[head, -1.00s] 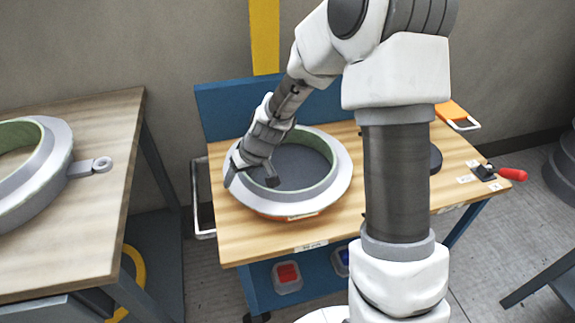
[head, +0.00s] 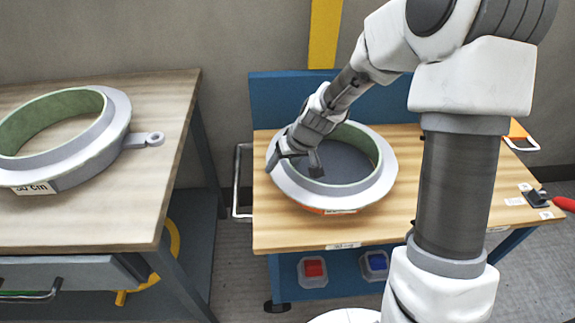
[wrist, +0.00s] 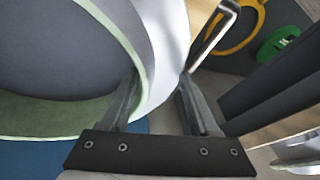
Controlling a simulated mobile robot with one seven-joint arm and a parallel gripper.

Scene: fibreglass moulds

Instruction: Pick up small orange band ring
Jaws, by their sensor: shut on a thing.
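The small ring (head: 345,200) is a pale grey, flanged round mould with a green inner lip and a dark middle. A strip of orange (head: 318,209) shows low on its front side. It lies flat on the wooden top of the blue cart. My gripper (head: 298,167) reaches down at the ring's left side and is shut on its wall. In the wrist view the ring's pale wall (wrist: 164,45) passes between my two fingers (wrist: 160,105), one inside and one outside. The exact contact at the fingertips is hard to see.
A larger similar ring (head: 100,150) with a side lug lies on the wooden table (head: 90,225) at left. The cart top (head: 430,180) has bare wood right of the ring. A red-handled tool (head: 562,204) lies at its right end. Bins (head: 313,272) stand below.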

